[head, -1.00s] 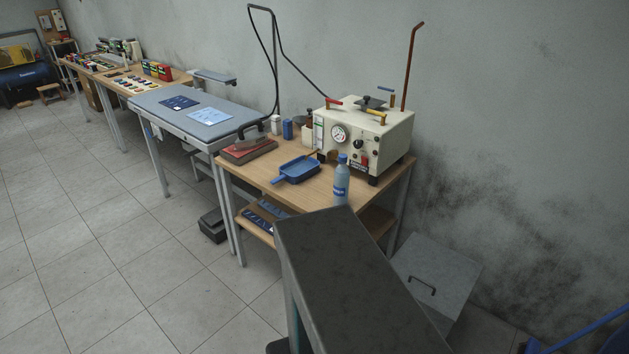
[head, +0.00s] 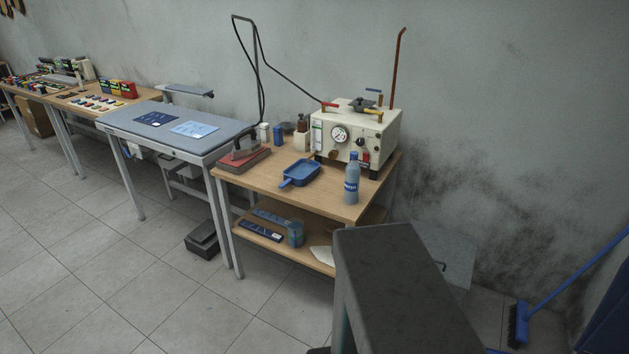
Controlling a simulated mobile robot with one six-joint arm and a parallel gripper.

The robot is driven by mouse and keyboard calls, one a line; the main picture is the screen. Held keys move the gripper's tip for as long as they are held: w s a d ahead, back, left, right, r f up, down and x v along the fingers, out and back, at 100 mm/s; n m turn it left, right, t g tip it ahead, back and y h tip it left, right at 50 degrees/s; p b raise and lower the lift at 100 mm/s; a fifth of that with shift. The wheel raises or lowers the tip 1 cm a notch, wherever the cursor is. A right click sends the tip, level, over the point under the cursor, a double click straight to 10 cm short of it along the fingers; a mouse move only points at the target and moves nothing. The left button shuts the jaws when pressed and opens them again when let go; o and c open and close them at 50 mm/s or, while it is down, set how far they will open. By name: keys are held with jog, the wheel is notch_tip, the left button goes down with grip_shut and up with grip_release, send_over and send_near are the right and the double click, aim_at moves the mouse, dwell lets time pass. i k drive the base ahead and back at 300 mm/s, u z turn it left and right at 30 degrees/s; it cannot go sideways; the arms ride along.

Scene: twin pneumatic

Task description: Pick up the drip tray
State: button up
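A blue tray with a short handle (head: 301,172), which looks like the drip tray, lies on the wooden table (head: 240,178) in front of the cream boiler unit (head: 352,128). Its handle points to the front left. Its top is uncovered and it looks empty. My gripper is not in view. A dark grey block-like part at the bottom right may be part of my own body, and it hides the floor there.
A blue-labelled bottle (head: 352,184) stands right of the tray near the table's front edge. An iron (head: 245,146) rests on a reddish pad to the left. Below, a shelf holds a cup (head: 295,233). A blue broom (head: 518,322) leans at right.

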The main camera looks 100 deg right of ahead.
aim_at(300, 173)
jog(key=z, duration=0.45)
jog(key=i, duration=0.85)
jog(key=z, duration=0.5)
jog(key=i, duration=0.75)
jog(key=z, duration=0.5)
jog(key=i, duration=0.75)
jog(key=z, duration=0.55)
jog(key=i, duration=0.7)
jog(key=z, duration=1.1)
jog(key=i, duration=0.8)
jog(key=z, duration=0.55)
